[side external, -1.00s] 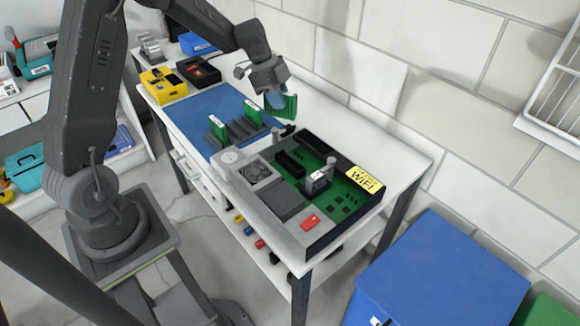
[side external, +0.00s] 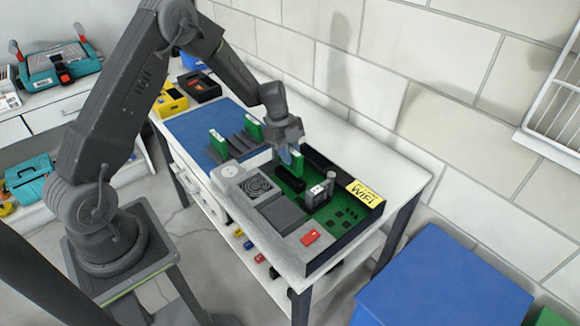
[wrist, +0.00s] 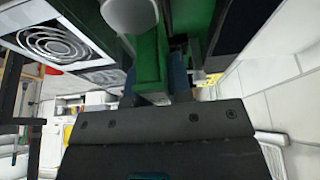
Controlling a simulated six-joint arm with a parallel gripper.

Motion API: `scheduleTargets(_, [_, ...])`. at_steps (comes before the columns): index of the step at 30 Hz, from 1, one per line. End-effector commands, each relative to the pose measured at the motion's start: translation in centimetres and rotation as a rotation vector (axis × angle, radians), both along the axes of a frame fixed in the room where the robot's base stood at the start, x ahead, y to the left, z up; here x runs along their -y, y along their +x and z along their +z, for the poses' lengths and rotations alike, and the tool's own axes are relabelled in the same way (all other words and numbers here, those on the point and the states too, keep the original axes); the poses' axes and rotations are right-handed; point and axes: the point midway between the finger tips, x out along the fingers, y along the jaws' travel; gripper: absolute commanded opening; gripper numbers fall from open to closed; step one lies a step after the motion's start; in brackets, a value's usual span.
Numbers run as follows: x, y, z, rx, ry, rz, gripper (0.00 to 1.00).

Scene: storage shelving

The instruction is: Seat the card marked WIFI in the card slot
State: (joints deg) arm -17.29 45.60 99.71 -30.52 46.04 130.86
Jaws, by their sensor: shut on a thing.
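My gripper (side external: 290,152) is shut on a green card (side external: 298,165) with a pale top edge and holds it over the far left part of the open case (side external: 316,262). The green card (wrist: 150,58) also shows close up in the wrist view; its marking cannot be read. A yellow WIFI label (side external: 365,193) is on the right end of the case. The card's lower edge is hard to make out.
Two other green cards (side external: 217,143) (side external: 253,130) stand in a grey rack on the blue mat (side external: 190,125). The case holds a fan (side external: 256,188), a grey block and a red piece (side external: 310,237). Dark case walls rise around the board.

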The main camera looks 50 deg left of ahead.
Motion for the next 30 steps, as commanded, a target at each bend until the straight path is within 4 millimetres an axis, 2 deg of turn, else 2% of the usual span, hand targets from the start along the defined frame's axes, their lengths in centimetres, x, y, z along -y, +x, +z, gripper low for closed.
scheduleTargets(10, [0.0,0.0,-4.2,-0.001,0.0,0.0,0.0])
scheduleTargets(23, [0.0,0.0,-4.9,0.001,0.001,0.0,0.0])
scheduleTargets(24, [0.0,0.0,-5.0,0.001,0.001,0.0,0.21])
scheduleTargets(30, [0.0,0.0,-4.9,0.001,0.001,0.0,0.4])
